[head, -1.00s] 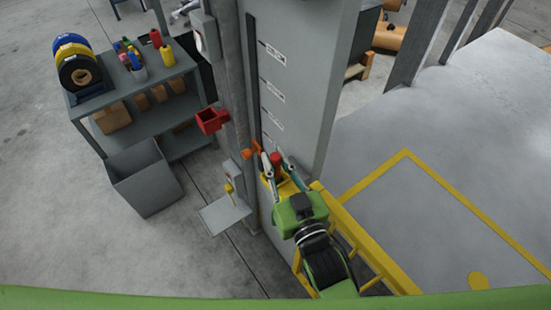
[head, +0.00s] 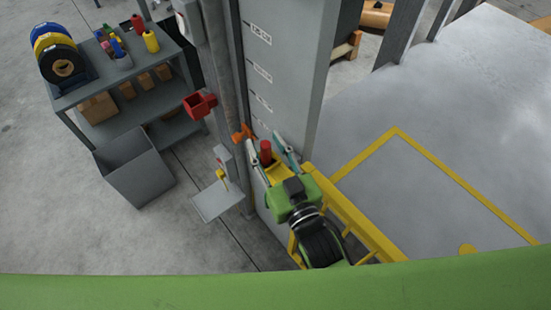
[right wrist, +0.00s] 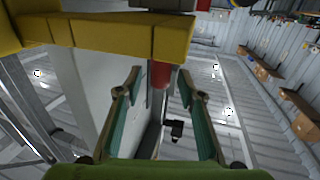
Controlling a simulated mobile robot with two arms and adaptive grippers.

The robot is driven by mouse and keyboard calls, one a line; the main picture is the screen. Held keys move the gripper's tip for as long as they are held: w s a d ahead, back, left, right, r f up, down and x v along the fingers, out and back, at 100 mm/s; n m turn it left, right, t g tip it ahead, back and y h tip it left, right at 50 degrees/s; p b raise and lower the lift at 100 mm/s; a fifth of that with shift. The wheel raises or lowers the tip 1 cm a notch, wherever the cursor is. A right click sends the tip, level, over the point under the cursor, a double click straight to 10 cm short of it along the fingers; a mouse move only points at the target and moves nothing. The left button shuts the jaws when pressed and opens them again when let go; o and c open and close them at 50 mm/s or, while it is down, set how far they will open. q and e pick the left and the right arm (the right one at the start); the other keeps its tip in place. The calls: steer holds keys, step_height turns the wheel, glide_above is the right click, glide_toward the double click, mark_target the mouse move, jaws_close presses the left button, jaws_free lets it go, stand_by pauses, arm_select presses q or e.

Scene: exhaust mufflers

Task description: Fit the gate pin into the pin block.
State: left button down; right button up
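The red cylinder that looks like the gate pin (head: 266,150) stands at the post end of the yellow gate. It also shows in the right wrist view (right wrist: 160,74), against the yellow bar. My right gripper (head: 263,140) is open around it, one finger on each side. In the right wrist view the fingers (right wrist: 168,82) are well apart, with clear gaps to the red cylinder. I cannot tell the pin block apart from the yellow gate end (head: 278,172), and how deep the pin sits is hidden. My left gripper is not in view.
An orange part (head: 243,132) sits beside the fingertips on the grey post (head: 285,60). A red holder (head: 200,104) and a small grey shelf (head: 217,201) are to the left. A cart (head: 132,94) and grey bin (head: 135,167) stand far left.

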steer(key=v, duration=1.1)
steer(key=shift+s, duration=0.2)
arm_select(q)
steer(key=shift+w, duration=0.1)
